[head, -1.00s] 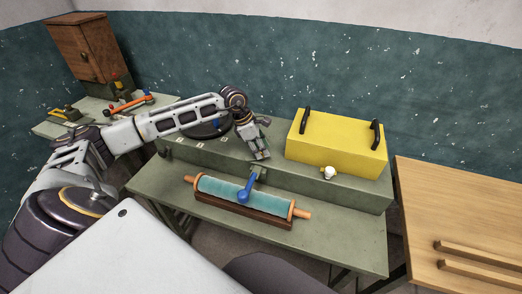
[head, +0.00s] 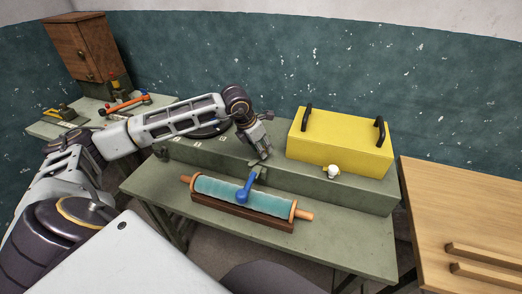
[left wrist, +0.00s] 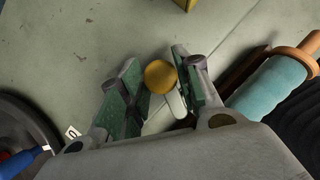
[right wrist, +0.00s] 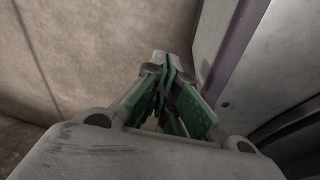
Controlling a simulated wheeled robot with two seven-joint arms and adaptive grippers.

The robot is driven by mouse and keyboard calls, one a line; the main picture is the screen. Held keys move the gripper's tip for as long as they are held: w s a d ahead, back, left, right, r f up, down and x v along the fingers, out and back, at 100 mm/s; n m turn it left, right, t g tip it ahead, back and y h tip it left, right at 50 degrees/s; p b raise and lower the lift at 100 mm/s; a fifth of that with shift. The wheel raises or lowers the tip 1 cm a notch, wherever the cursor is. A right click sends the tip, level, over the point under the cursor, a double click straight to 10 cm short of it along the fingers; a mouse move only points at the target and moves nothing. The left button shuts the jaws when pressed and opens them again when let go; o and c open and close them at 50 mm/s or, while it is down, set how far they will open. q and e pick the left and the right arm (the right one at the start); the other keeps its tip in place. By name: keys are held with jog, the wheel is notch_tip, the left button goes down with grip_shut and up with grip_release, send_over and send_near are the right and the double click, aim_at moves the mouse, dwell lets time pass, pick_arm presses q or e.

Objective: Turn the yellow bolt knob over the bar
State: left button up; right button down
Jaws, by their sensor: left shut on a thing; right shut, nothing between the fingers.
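The yellow bolt knob (left wrist: 160,77) is a round ball between the fingers of my left gripper (left wrist: 157,66) in the left wrist view. The left finger lies close along it and the right finger is at its other side. A pale rod (left wrist: 175,103) shows just below the knob. In the head view my left gripper (head: 263,150) points down at the front edge of the raised green ledge (head: 215,150), and the knob is hidden there. I cannot make out the bar clearly. My right gripper (right wrist: 165,70) is shut and empty in the right wrist view.
A yellow box (head: 340,145) with black handles and a white knob (head: 333,171) are to the right. A dark round plate (left wrist: 20,135) is close on the left.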

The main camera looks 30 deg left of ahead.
pick_arm(q)
jog(key=shift+d+n+y+b, duration=0.1)
jog(key=shift+n+y+b, duration=0.4)
jog(key=shift+n+b, duration=0.55)
jog(key=shift+n+y+b, duration=0.4)
jog(key=shift+n+b, duration=0.05)
jog(key=shift+n, duration=0.7)
pick_arm(e)
jog(key=w+a, duration=0.3)
jog(key=w, duration=0.3)
jog(key=shift+w+a+r+t, duration=0.2)
jog(key=shift+a+r+t, duration=0.1)
jog(key=shift+a+r, duration=0.1)
pick_arm(q)
jog(key=o, duration=1)
jog(key=shift+o, duration=0.2)
pick_arm(e)
jog(key=shift+a, duration=0.1)
pick_arm(q)
jog(key=v, duration=1.2)
jog(key=shift+s, duration=0.1)
pick_arm(e)
jog(key=shift+s, duration=0.15)
